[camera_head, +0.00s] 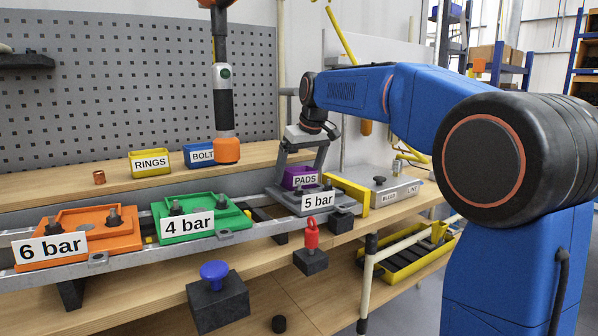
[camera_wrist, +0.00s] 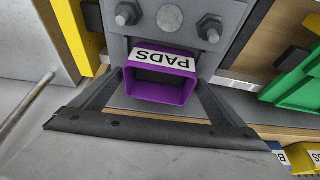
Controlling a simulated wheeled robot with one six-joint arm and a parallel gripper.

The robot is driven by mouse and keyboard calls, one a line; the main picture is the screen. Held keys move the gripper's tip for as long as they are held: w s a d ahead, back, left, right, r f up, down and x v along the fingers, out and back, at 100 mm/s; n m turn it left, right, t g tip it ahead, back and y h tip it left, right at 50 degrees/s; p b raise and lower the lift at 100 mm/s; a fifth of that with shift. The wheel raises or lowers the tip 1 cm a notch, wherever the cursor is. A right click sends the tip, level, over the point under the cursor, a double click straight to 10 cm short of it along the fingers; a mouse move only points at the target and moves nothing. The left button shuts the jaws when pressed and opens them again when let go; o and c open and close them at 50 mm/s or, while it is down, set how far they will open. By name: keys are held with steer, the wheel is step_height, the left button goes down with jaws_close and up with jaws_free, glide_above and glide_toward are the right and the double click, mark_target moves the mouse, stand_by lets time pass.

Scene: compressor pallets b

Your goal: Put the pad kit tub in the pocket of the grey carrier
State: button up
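The purple pad kit tub (camera_head: 297,176), labelled PADS, is at the rear part of the grey carrier (camera_head: 313,206), which bears a 5 bar label. In the wrist view the tub (camera_wrist: 160,90) is upright with its open top towards the camera, beside the carrier's two bolts. My gripper (camera_head: 301,172) points down from above, one finger on each side of the tub. In the wrist view the fingertips (camera_wrist: 161,80) lie close against its sides, and the gripper looks shut on it. The pocket is hidden beneath the tub; I cannot tell if the tub rests on its floor.
A green 4 bar carrier (camera_head: 190,222) and an orange 6 bar carrier (camera_head: 75,240) stand left along the rail. Yellow RINGS (camera_head: 150,163) and blue BOLT (camera_head: 200,156) bins are behind. A yellow bracket (camera_head: 350,193) and grey box (camera_head: 388,190) stand right. A hanging tool (camera_head: 224,110) is left of my arm.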

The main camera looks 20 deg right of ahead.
steer(key=v, duration=1.2)
steer(key=shift+r, duration=0.35)
